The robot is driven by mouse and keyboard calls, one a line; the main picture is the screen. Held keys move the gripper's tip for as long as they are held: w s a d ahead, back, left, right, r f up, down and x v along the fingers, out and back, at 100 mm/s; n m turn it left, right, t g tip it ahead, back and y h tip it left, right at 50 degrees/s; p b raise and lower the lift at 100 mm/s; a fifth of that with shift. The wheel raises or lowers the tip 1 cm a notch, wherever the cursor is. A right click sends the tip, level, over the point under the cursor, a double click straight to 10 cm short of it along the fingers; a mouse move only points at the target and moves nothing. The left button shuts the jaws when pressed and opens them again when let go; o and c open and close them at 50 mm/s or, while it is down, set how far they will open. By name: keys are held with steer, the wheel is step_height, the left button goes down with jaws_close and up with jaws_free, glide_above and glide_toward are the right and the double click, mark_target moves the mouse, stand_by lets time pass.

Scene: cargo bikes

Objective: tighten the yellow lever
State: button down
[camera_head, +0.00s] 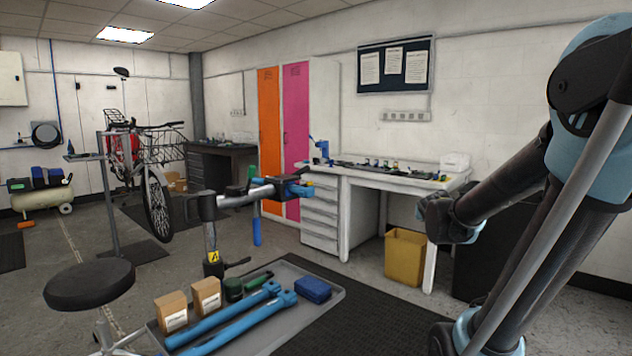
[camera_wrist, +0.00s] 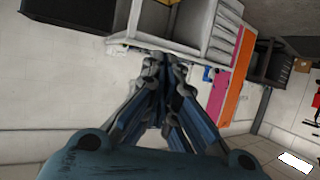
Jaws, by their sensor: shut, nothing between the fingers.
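I cannot make out a yellow lever in either view. In the head view a repair stand (camera_head: 211,240) stands in front of me, with a yellow tag (camera_head: 213,257) marked A low on its post and a dark lever beside the tag. Its grey arm (camera_head: 246,197) reaches right to a blue clamp (camera_head: 297,189); a green handle and a blue handle stand upright near that arm. My gripper (camera_wrist: 160,65) is shut and empty in the wrist view, its fingertips together. My arm's end is right of the stand in the head view, clear of it.
A grey tray (camera_head: 330,292) with blue tools and small boxes lies in front. A black stool (camera_head: 90,284) is at left. A white workbench (camera_head: 390,177) and yellow bin (camera_head: 405,257) stand behind. A bike (camera_head: 155,200) hangs at back left.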

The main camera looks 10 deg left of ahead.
steer(key=w+a+r+n+t+y, duration=0.3)
steer(key=w+a+r+t+y, duration=0.35)
steer(key=w+a, duration=0.5)
steer(key=s+a+n+g+y, duration=0.2)
steer(key=a+n+g+y, duration=0.2)
steer(key=a, duration=0.6)
steer(key=s+a+f+n+g+y, duration=0.1)
steer(key=s+a+n+g+y, duration=0.1)
steer(key=a+n+g+y, duration=0.3)
steer(key=a+n+y, duration=0.1)
steer(key=a+y, duration=0.3)
steer(key=a, duration=0.1)
steer(key=shift+f, duration=0.15)
steer(key=shift+y, duration=0.25)
steer(key=x, duration=1)
steer(key=shift+a+m, duration=0.2)
steer(key=shift+m, duration=0.1)
